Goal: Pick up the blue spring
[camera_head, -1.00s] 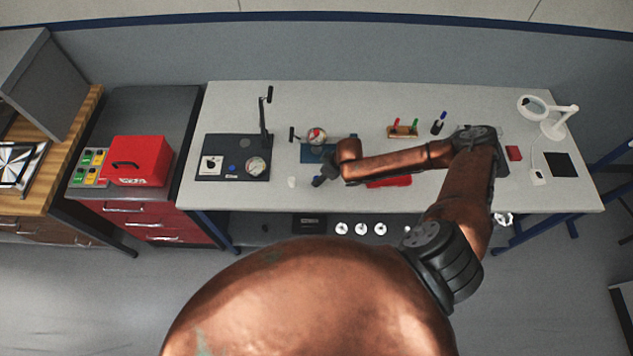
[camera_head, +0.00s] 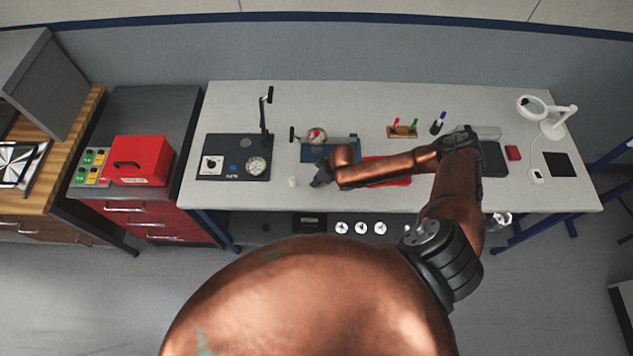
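I cannot make out a blue spring anywhere in the head view; it may be hidden or too small to tell. My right arm comes in from the lower right and reaches left across the bench. Its dark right gripper (camera_head: 319,180) is low over the front part of the bench, just right of a small white piece (camera_head: 292,182) and apart from it. Whether its fingers are open or shut is too small to tell. My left gripper is not in view.
On the grey bench (camera_head: 350,100), a dark board with a gauge (camera_head: 205,170) stands left. A blue plate (camera_head: 312,154) lies behind my gripper and a red tray (camera_head: 385,161) lies partly under my forearm. A magnifier lamp (camera_head: 562,122) stands right.

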